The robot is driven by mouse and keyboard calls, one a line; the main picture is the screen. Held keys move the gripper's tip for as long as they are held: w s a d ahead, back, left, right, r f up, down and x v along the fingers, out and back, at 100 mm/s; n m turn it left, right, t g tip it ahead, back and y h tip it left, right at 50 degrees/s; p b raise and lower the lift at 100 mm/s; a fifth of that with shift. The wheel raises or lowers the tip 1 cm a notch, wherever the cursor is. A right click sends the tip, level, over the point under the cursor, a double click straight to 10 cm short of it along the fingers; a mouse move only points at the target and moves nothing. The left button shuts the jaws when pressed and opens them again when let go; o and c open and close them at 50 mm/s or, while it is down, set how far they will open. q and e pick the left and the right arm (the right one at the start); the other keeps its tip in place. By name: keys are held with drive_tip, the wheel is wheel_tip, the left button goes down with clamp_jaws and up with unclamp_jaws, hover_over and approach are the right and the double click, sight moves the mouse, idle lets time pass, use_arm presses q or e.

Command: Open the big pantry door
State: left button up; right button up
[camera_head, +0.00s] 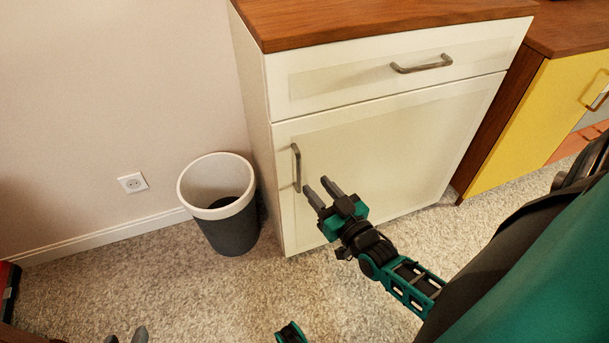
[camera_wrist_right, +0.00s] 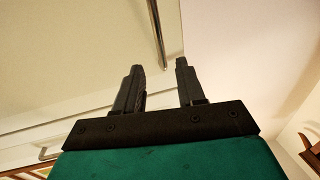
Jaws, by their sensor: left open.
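The pantry door (camera_head: 390,155) is a cream panel on the front of the white cabinet, and it is shut. Its upright metal handle (camera_head: 296,168) is near the door's left edge. My right gripper (camera_head: 320,187) is open and empty in front of the door, just right of the handle and apart from it. In the right wrist view the handle (camera_wrist_right: 158,35) shows beyond the gap between the two fingers (camera_wrist_right: 158,75). My left gripper (camera_head: 126,337) is low at the bottom edge of the head view, open, far from the door, with only its fingertips showing.
A drawer with a horizontal handle (camera_head: 421,64) sits above the door. A grey and white bin (camera_head: 228,228) stands on the carpet left of the cabinet. A yellow cabinet (camera_head: 535,125) stands to the right. Carpet (camera_head: 210,285) in front of the cabinet is mostly clear.

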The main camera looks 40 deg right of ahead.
sight(300, 168)
drive_tip(key=w+b, duration=0.1)
drive_tip(key=w, duration=0.5)
drive_tip(key=shift+w+d, duration=0.1)
drive_tip(key=shift+w, duration=0.15)
clamp_jaws()
idle(0.4)
